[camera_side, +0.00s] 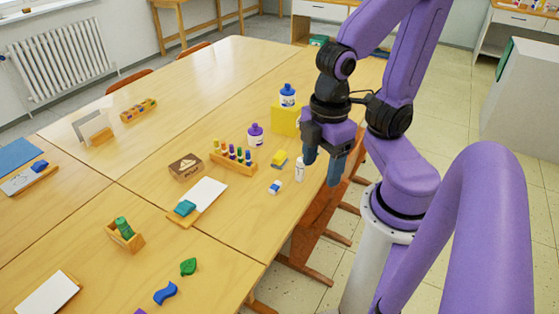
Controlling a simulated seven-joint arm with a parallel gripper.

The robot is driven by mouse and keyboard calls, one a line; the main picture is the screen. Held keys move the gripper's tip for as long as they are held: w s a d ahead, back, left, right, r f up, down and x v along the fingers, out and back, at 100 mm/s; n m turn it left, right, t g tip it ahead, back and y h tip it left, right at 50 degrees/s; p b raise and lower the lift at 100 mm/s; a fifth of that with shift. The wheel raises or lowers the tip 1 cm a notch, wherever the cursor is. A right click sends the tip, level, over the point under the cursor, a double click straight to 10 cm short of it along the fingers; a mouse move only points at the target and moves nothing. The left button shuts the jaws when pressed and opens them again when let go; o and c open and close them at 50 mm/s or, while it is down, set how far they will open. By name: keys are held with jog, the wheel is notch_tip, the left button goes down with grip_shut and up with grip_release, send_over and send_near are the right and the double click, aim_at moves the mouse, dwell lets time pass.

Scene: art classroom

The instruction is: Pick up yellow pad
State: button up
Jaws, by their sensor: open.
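A small yellow pad-like block (279,160) with a blue part lies on the table near its right edge. A larger yellow block (285,119) stands farther back, with a blue-labelled bottle (288,95) on or just behind it. I cannot tell for sure which of the two is the yellow pad. My gripper (324,162) is open, fingers pointing down, to the right of both yellow things and near the table's right edge. I see nothing held between its fingers.
A small white bottle (300,168) stands close left of my gripper. A purple-labelled bottle (256,134), a rack of colored pegs (233,157), a blue-and-white eraser-like piece (275,187) and a brown box (186,166) are nearby.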

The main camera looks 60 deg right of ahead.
jog(key=shift+w, duration=0.1)
jog(key=w+d+f+h, duration=0.1)
jog(key=w+f+h, duration=0.3)
jog(key=w, duration=0.5)
jog(key=n+h, duration=0.6)
jog(key=h, duration=0.4)
send_near(280, 155)
jog(key=shift+t, duration=0.3)
jog(key=x, duration=0.6)
jog(key=shift+w+d+f, duration=0.1)
jog(key=shift+d+f, duration=0.15)
jog(key=shift+f, duration=0.15)
jog(key=shift+r+x, duration=0.2)
jog(key=shift+x, duration=2.5)
jog(key=shift+d, duration=0.1)
jog(key=c, duration=1.1)
